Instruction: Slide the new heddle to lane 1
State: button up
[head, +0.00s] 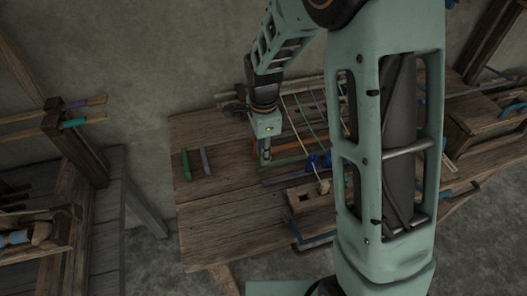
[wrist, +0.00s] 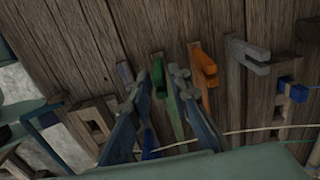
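My gripper (wrist: 155,88) points down at the loom table, its two fingers apart. In the wrist view a green hooked heddle (wrist: 157,76) stands between the fingers, with no clear contact on either side. An orange heddle (wrist: 205,82) is just right of the right finger, and a grey one (wrist: 247,56) is further right. A purple piece (wrist: 125,74) is partly hidden behind the left finger. I cannot tell which piece is the new heddle, and no lane number is readable.
A loose green piece (head: 187,165) and a grey piece (head: 206,161) lie on the table (head: 215,220) at left. A wooden block with a hole (head: 307,198) and a blue clip (wrist: 291,90) are nearby. Pale threads cross the loom. My arm hides the loom's right part.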

grip_shut()
jog(key=d, duration=0.2)
jog(key=w+d, duration=0.1)
jog(key=d, duration=0.1)
jog(key=w+d, duration=0.1)
jog(key=d, duration=0.1)
jog(key=shift+d, duration=0.4)
jog(key=shift+o, duration=1.8)
grip_release()
notch_tip(320, 180, up, 12)
